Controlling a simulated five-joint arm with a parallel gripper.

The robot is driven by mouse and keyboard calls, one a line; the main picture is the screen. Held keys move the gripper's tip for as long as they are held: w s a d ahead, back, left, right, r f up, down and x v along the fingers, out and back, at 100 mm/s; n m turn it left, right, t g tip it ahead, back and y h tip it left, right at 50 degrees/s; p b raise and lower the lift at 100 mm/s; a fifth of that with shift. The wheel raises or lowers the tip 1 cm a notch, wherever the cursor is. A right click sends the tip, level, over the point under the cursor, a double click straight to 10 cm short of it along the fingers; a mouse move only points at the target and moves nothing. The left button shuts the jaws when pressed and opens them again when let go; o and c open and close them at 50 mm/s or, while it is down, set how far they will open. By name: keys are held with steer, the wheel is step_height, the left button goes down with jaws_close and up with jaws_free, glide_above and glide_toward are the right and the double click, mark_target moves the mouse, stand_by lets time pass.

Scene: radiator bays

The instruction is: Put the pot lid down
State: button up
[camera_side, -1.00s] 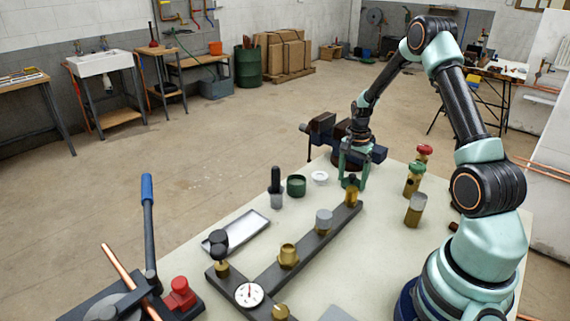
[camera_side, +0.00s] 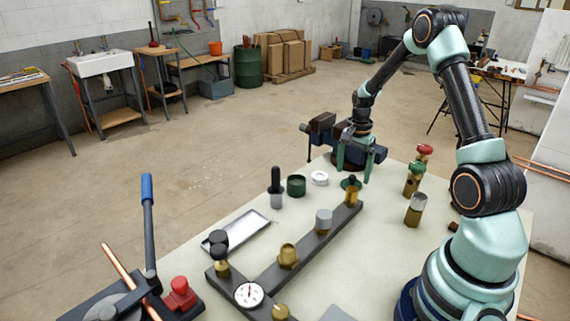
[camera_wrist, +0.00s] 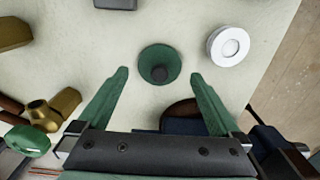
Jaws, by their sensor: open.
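The pot lid is a green disc with a dark knob; it lies on the pale bench top in the wrist view (camera_wrist: 160,62). In the side view the lid (camera_side: 350,184) is partly hidden behind a brass fitting. My gripper (camera_side: 354,174) is open and empty above the lid. In the wrist view my gripper (camera_wrist: 160,74) has one finger on each side of the lid, with a gap to both. The dark green pot (camera_side: 296,186) stands on the bench left of the lid.
A white ring (camera_side: 319,178) lies between pot and lid; it also shows in the wrist view (camera_wrist: 229,45). A dark bar (camera_side: 318,240) with fittings lies in front. A vise (camera_side: 326,132) stands behind, and valves with red and green knobs (camera_side: 414,178) stand to the right.

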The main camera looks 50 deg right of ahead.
mark_target(352, 176)
step_height(352, 176, up, 9)
steer(key=a+r+n+t, duration=0.2)
steer(key=a+r+n, duration=0.7)
steer(key=a, duration=0.6)
steer(key=s+a+r+n+t, duration=0.3)
steer(key=s+a+n, duration=0.4)
steer(key=a, duration=0.5)
steer(key=shift+s+r+n+t, duration=0.3)
steer(key=shift+s+r+n, duration=0.05)
steer(key=shift+n, duration=0.65)
